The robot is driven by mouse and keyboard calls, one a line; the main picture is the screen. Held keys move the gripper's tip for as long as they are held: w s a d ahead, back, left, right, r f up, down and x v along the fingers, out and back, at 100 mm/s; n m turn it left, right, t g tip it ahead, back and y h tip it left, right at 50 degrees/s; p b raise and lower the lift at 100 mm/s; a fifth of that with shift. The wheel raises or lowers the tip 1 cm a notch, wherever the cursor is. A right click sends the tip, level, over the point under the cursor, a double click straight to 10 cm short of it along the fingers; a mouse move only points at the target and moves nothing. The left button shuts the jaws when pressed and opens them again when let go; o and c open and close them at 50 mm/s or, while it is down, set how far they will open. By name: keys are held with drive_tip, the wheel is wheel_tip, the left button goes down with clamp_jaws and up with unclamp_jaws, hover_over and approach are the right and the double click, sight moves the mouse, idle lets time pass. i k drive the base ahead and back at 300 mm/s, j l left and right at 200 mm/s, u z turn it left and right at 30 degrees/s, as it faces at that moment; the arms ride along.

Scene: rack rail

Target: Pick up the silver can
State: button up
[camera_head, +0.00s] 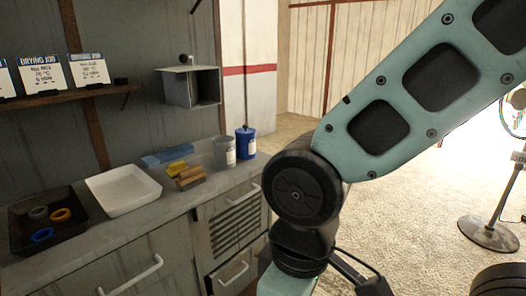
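A silver-grey can (224,152) with a pale label stands upright on the grey counter (190,200), toward its right end. A blue can (245,143) with a white label stands just to its right and slightly behind. My arm is in front on the right, its joint and lower link to the right of the cans. My gripper is not in view, so I cannot see its fingers or whether it holds anything.
Left of the silver can lie wooden blocks (190,178), a yellow item (177,167) and a blue item (166,156). A white tray (122,206) and a black tray (75,200) with rings are farther left. A metal box (191,87) is fixed to the wall above.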

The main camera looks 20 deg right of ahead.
sight(224, 146)
drive_tip(key=i+j+u, duration=0.1)
drive_tip(key=i+j, duration=0.2)
drive_tip(key=i, duration=0.2)
drive_tip(key=i+j, duration=0.2)
drive_tip(key=i, duration=0.3)
drive_tip(key=j+u, duration=0.05)
